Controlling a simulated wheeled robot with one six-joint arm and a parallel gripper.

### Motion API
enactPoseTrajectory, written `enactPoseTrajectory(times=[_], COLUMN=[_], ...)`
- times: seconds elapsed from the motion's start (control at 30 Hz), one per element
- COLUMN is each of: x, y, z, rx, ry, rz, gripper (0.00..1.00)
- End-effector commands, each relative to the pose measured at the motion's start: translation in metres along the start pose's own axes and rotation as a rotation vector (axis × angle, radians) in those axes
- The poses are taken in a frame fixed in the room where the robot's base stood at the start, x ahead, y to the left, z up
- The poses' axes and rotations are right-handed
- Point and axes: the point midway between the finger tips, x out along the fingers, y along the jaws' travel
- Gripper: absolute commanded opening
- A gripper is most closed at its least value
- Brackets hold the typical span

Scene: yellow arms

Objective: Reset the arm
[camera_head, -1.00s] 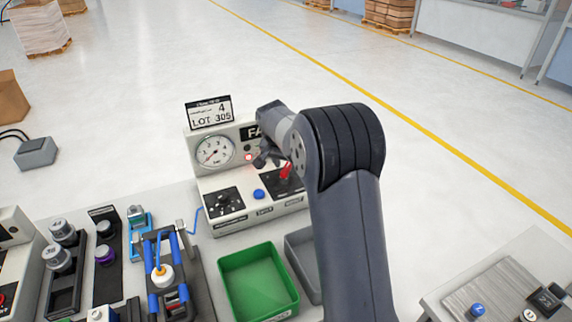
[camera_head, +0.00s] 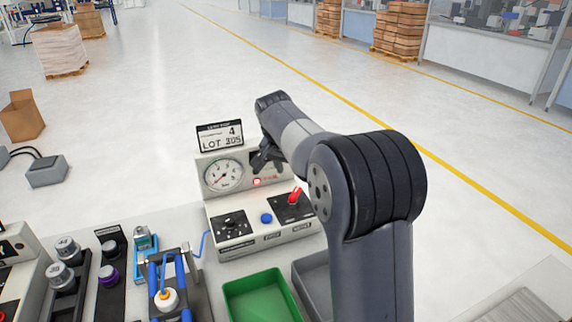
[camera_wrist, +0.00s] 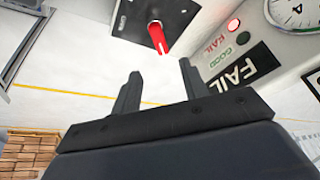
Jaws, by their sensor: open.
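My arm reaches over the right side of the test panel (camera_head: 262,232) in the head view. My gripper (camera_head: 260,162) is at the panel's upper front, next to the dial gauge (camera_head: 223,175), and partly covers the display. In the wrist view my gripper (camera_wrist: 160,82) has its two fingers apart with nothing between them. The red lever (camera_head: 295,195) stands on the panel below my gripper; it also shows in the wrist view (camera_wrist: 158,36), apart from the fingertips. A red lamp is lit beside the word FAIL in the wrist view (camera_wrist: 234,25).
A green bin (camera_head: 262,298) and a grey bin (camera_head: 313,280) stand in front of the panel. A blue-handled clamp fixture (camera_head: 170,278) and several knobbed parts stand to the left. A lot sign (camera_head: 220,137) rises behind the panel. Open floor lies beyond.

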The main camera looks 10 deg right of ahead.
Motion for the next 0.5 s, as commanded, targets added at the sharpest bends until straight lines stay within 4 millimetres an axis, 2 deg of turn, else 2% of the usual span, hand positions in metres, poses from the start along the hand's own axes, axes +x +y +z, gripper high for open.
enactPoseTrajectory(times=[0.17,0.5], x=[0.012,0.074], y=[0.001,0.001], z=[0.000,0.000], rx=[0.000,0.000], ry=[-0.002,-0.003], rz=[0.002,0.004], gripper=[0.42,0.42])
